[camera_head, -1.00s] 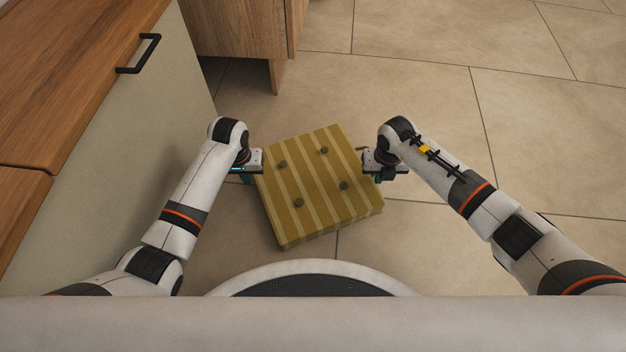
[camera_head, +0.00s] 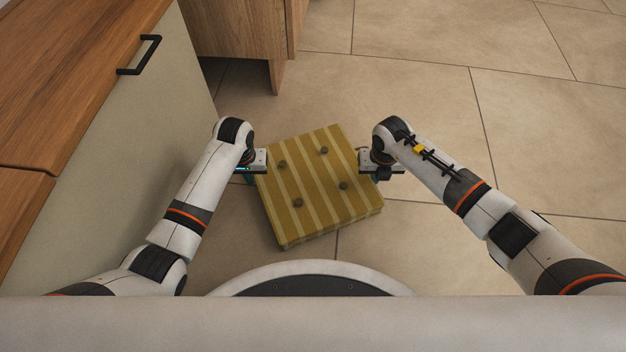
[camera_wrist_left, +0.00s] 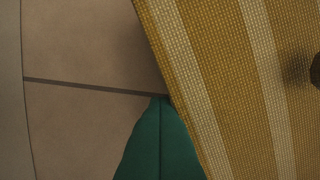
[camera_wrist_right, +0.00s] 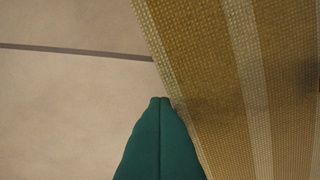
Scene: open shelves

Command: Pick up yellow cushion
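The yellow cushion (camera_head: 318,190) with pale stripes and several dark buttons lies flat, turned slightly, in the middle of the head view. It fills the right side of the left wrist view (camera_wrist_left: 220,70) and of the right wrist view (camera_wrist_right: 215,70). My left gripper (camera_head: 254,173) is at its left side, with green fingers shut together (camera_wrist_left: 161,98) and their tips at the cushion's edge. My right gripper (camera_head: 372,175) is at its right side, also with shut green fingers (camera_wrist_right: 160,99) at the edge. Nothing is between either pair of fingers. I cannot tell whether the tips touch the cushion.
A cabinet (camera_head: 150,130) with a wooden top and a black handle (camera_head: 140,55) stands close on the left. A wooden furniture piece (camera_head: 240,30) stands at the back. The tiled floor (camera_head: 420,90) is clear behind and to the right.

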